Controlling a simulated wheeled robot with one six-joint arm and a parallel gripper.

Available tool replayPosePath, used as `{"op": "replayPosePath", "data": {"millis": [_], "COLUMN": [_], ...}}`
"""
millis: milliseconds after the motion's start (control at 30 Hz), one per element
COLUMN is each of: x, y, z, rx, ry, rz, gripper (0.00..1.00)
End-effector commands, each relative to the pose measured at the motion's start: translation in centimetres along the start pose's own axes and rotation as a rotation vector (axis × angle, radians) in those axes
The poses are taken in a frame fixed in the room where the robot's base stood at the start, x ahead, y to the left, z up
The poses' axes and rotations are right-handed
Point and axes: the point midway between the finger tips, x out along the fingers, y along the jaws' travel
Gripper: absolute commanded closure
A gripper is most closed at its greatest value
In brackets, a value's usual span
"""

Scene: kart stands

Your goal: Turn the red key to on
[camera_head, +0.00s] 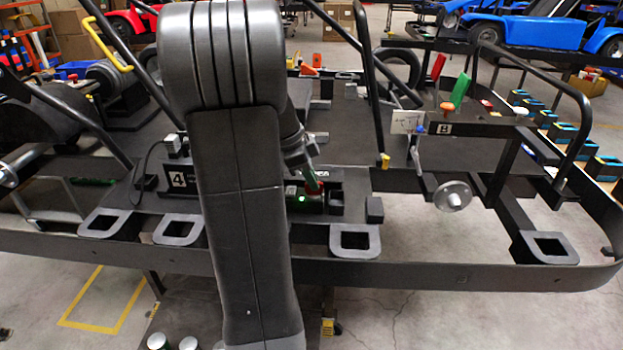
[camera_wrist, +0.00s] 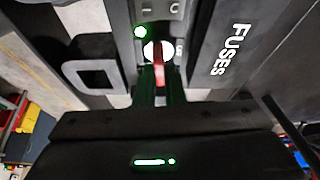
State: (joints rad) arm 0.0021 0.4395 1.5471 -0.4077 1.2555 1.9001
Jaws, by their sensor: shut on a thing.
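The red key (camera_wrist: 158,72) sits in a round pale switch (camera_wrist: 150,48) on a dark panel. In the wrist view its handle lies nearly upright in the picture. My gripper (camera_wrist: 160,92) is shut on the key, one finger on each side. A green lamp (camera_wrist: 139,31) is lit beside the switch, and pale marks show above it. In the head view my gripper (camera_head: 313,186) reaches down to the panel, and the lit green lamp (camera_head: 302,198) shows there too. The key is mostly hidden in that view by my gripper.
A black box marked FUSES (camera_wrist: 240,40) stands close on the right in the wrist view. The dark kart frame (camera_head: 450,270) with raised tube bars surrounds the panel. A box marked 4 (camera_head: 177,181) is left of my arm, which hides part of the kart.

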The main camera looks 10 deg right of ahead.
Motion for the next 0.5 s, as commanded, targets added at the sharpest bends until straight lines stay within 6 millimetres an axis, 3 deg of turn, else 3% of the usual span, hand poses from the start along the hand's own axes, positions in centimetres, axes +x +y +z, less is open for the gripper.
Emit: {"op": "replayPosePath", "data": {"millis": [367, 400, 500], "x": [-0.02, -0.02, -0.02], "y": [-0.05, -0.06, -0.06], "z": [-0.01, -0.01, -0.01], "rx": [0.092, 0.091, 0.090], "ry": [-0.001, -0.001, -0.001], "rz": [0.037, 0.037, 0.037], "gripper": [1.00, 0.85, 0.66]}}
